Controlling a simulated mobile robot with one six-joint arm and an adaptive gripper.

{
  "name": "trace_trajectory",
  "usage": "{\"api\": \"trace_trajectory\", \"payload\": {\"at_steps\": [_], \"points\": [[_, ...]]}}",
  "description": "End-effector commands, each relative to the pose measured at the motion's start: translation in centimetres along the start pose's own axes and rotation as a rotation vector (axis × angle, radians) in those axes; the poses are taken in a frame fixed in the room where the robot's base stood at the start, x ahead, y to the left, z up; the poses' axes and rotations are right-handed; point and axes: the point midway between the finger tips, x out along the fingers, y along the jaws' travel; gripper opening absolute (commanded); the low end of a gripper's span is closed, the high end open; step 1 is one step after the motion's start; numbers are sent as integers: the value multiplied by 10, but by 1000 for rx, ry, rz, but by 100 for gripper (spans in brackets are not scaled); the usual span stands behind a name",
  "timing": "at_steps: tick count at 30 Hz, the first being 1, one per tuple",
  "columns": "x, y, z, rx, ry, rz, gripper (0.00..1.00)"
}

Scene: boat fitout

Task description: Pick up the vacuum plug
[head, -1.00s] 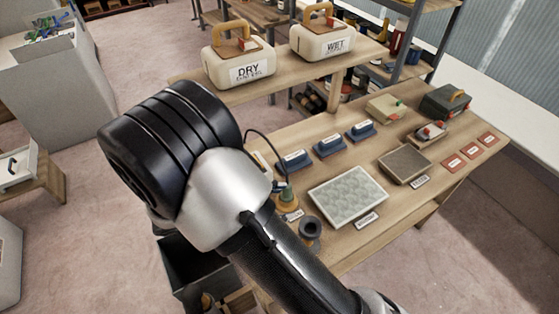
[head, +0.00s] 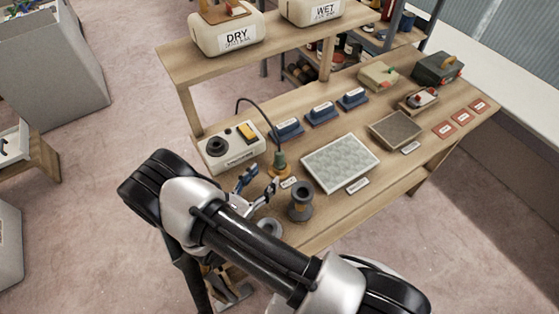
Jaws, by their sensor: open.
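My gripper (head: 259,183) is open and empty, with blue-tipped fingers apart. In the picture it is just below and left of the plug, not visibly touching it. My arm covers the bench's front left.
A dark grey spool-shaped piece (head: 300,202) stands close to the right of my gripper. A pale textured panel (head: 340,162) lies right of the plug, with blue blocks (head: 321,113) behind. A raised shelf (head: 180,62) holds DRY (head: 226,30) and WET (head: 312,8) containers.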

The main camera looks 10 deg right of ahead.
Motion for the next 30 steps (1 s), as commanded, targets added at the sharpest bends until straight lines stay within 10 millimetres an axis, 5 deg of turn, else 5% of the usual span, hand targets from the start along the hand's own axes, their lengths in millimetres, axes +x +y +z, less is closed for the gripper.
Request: {"api": "trace_trajectory", "payload": {"at_steps": [3,21,30], "points": [[23,-1,-1,0,0,-4,54],[88,-2,5,0,1,-2,54],[92,-1,6,0,1,0,54]]}}
